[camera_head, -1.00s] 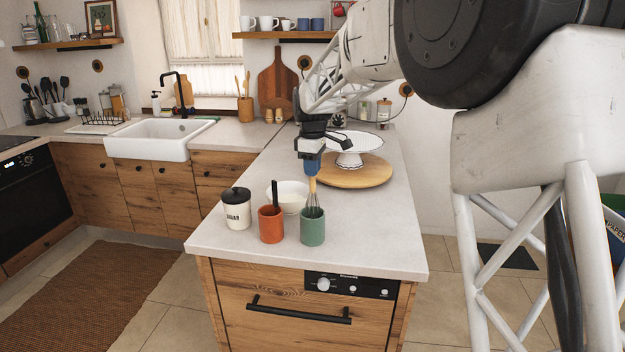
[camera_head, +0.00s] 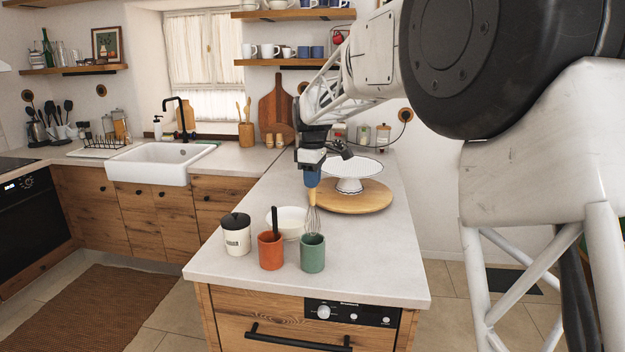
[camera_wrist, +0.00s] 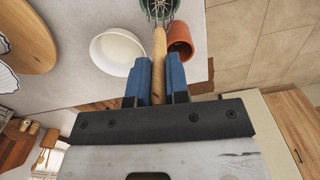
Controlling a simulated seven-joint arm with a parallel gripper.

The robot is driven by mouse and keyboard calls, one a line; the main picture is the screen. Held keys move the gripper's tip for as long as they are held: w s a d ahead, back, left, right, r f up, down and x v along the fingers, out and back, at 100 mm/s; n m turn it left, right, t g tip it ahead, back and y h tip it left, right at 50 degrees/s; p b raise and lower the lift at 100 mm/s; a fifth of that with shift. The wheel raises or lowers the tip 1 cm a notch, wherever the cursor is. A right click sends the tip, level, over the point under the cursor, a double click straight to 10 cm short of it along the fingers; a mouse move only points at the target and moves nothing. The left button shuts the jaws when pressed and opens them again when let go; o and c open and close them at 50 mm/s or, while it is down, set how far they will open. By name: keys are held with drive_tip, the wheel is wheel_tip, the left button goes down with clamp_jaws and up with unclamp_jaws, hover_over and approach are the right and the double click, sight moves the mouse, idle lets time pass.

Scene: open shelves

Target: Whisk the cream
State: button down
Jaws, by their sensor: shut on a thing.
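My gripper (camera_head: 312,180) is shut on the wooden handle of a whisk (camera_head: 313,199). In the wrist view the blue fingers (camera_wrist: 158,80) clasp that handle (camera_wrist: 159,52). The whisk points down, with its wires over the mouth of a green cup (camera_head: 312,255). Most of the wires show above the rim; whether the tip is still inside is unclear. A white bowl (camera_head: 293,219) stands just behind the cups, and it also shows in the wrist view (camera_wrist: 96,50). Its inside looks pale; I cannot tell the cream from the bowl.
An orange cup (camera_head: 270,253) with a dark-handled tool stands left of the green cup. A lidded white canister (camera_head: 236,238) is further left. A white cake stand (camera_head: 349,184) on a round wooden board (camera_head: 372,200) is behind. The counter's right front is clear.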

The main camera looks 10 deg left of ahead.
drive_tip(key=shift+w+a, duration=0.1)
drive_tip(key=w+a+r+t+y, duration=0.1)
drive_tip(key=w+a+r+t, duration=0.1)
drive_tip(key=w+a, duration=0.7)
drive_tip(key=w+r, duration=0.1)
drive_tip(key=w, duration=0.3)
drive_tip(key=shift+w+a, duration=0.3)
drive_tip(key=shift+a, duration=0.05)
drive_tip(key=shift+f, duration=0.2)
wheel_tip(320, 180, down, 12)
idle(1.8)
drive_tip(key=shift+r, duration=0.1)
